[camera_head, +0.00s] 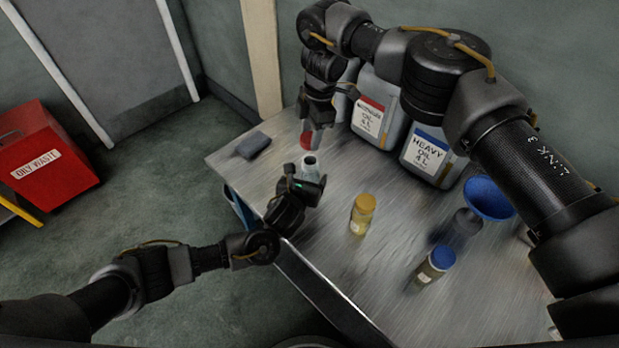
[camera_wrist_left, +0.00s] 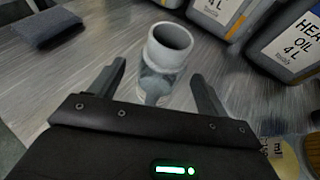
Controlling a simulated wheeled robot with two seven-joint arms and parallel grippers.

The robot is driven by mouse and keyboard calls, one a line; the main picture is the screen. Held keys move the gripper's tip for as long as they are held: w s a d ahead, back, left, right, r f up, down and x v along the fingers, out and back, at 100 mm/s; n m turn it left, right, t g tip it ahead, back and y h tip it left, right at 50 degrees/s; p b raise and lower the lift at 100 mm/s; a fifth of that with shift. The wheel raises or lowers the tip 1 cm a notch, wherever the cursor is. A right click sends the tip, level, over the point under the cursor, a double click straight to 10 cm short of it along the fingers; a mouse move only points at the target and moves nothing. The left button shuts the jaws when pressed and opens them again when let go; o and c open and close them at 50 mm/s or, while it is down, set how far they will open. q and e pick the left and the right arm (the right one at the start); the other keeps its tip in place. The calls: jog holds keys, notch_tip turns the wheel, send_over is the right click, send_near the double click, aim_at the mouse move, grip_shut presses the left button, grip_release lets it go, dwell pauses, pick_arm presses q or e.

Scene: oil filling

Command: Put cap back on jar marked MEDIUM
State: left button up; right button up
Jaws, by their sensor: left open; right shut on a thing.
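An open clear jar with a grey neck (camera_head: 311,161) stands upright on the metal table, near its left edge. It also shows in the left wrist view (camera_wrist_left: 168,42); no marking on it can be read. My left gripper (camera_head: 308,180) is open, with its fingers on either side of the jar in the left wrist view (camera_wrist_left: 158,84); I cannot tell whether they touch it. My right gripper (camera_head: 314,130) is shut on a red cap (camera_head: 306,142), held just above and behind the jar, apart from its mouth.
A yellow-capped jar (camera_head: 362,214), a blue-capped jar (camera_head: 435,265) and a blue funnel (camera_head: 489,199) stand to the right. A red-labelled jug (camera_head: 369,118) and a HEAVY oil jug (camera_head: 427,153) stand at the back. A dark grey block (camera_head: 253,145) lies at the left.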

aim_at(310, 160)
pick_arm(q)
jog(key=shift+x, duration=2.55)
jog(key=c, duration=1.5)
pick_arm(e)
jog(key=shift+f, duration=2.5)
jog(key=shift+f, duration=0.9)
jog(key=shift+f, duration=0.55)
